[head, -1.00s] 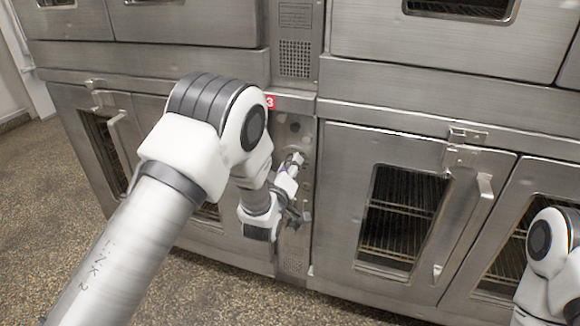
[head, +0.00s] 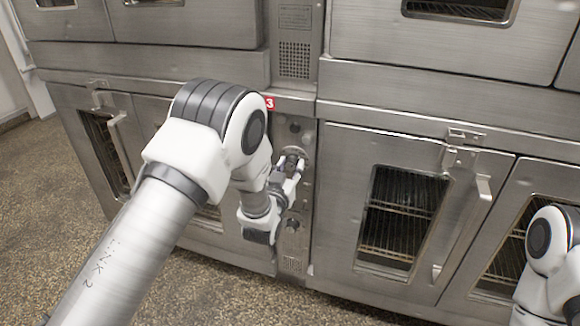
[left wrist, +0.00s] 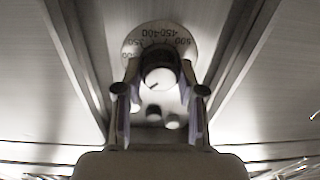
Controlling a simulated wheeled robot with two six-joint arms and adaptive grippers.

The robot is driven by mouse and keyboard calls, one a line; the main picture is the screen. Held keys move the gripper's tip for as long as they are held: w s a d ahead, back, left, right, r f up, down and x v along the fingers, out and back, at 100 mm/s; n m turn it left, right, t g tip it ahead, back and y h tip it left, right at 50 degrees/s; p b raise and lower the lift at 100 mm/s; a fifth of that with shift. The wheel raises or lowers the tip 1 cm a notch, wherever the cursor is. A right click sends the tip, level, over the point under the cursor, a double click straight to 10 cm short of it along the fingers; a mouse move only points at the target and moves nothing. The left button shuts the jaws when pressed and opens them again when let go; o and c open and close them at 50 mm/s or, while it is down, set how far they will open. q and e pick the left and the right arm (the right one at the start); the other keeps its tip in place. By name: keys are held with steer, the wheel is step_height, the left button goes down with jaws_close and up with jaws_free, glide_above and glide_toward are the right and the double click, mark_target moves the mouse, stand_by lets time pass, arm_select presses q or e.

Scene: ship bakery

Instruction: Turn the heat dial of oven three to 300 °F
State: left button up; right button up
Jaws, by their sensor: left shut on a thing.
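The heat dial's round scale plate (head: 301,153) is on the narrow steel panel below the red 3 label (head: 269,103). The exact setting is too blurred to read. My right gripper is out of view.
Below the dial in the left wrist view are two small round controls (left wrist: 164,115). Oven doors flank the panel: a right door (head: 335,200) with a vertical handle (head: 465,225) and a left door (head: 62,110). Speckled floor (head: 60,250) is free in front.

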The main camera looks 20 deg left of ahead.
arm_select(q)
steer(key=m, duration=0.5)
steer(key=shift+m, duration=0.4)
steer(key=m, duration=0.6)
steer(key=shift+f+h, duration=0.1)
steer(key=shift+h, duration=0.2)
steer(key=o, duration=1.1)
steer(key=shift+d, duration=0.1)
steer(key=shift+o, duration=0.2)
steer(key=s, duration=1.2)
steer(key=shift+a+f, duration=0.3)
steer(key=shift+f, duration=0.05)
